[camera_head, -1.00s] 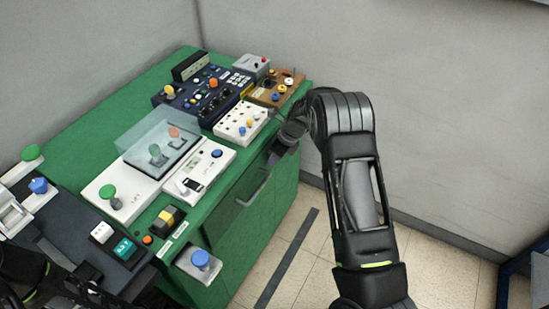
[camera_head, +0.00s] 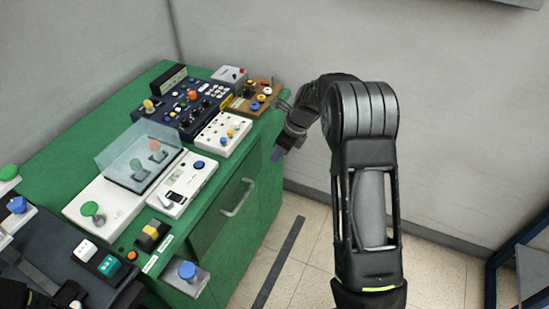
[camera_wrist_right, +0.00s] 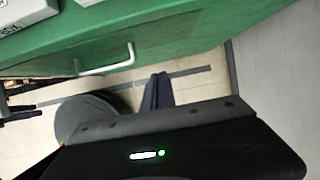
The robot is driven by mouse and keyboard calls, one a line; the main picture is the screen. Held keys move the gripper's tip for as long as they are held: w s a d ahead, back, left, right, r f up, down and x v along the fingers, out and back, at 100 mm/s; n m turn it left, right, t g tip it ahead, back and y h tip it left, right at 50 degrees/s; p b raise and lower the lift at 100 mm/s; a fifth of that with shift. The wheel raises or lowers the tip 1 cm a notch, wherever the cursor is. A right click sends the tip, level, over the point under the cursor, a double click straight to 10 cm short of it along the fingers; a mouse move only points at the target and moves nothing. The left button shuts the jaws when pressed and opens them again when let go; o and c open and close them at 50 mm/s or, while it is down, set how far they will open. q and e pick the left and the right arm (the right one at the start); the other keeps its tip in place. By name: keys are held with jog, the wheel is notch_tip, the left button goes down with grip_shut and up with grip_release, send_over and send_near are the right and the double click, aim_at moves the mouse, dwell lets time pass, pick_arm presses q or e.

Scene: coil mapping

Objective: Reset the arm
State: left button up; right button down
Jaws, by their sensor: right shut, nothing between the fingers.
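My right arm rises in the right half of the head view and bends over toward the green cabinet (camera_head: 232,190). My right gripper (camera_head: 277,154) hangs beside the cabinet's right edge, pointing down, shut and empty. In the right wrist view the closed dark fingers (camera_wrist_right: 156,92) show over the floor, apart from the cabinet's drawer handle (camera_wrist_right: 106,66). Dark parts of my left arm show at the bottom left corner of the head view; its jaws cannot be made out.
On the cabinet top are a dark control panel (camera_head: 190,107), a white button box (camera_head: 222,134), a brown box (camera_head: 250,104) and a clear-covered white switch box (camera_head: 95,207). A blue button (camera_head: 187,270) is at the front. Walls stand behind; floor (camera_head: 310,250) is open right of the cabinet.

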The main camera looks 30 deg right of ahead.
dwell(0.5)
jog(key=s+a+f+n+h, duration=0.1)
jog(key=s+a+f+n, duration=0.4)
jog(key=f+n, duration=0.35)
jog(key=s+a+f+n+h, duration=0.1)
jog(key=s+a+f+n, duration=0.35)
jog(key=f+n, duration=0.45)
jog(key=s+a+f+n+g+y, duration=0.1)
jog(key=s+a+n, duration=0.4)
jog(key=s+a, duration=0.5)
jog(key=s+a+f+n+g+y, duration=0.1)
jog(key=s+a+n, duration=0.3)
jog(key=s+a, duration=0.6)
jog(key=shift+s+a+f+n+g+y, duration=0.2)
jog(key=shift+s+f+n+g+y, duration=0.2)
jog(key=shift+s+f+y, duration=0.65)
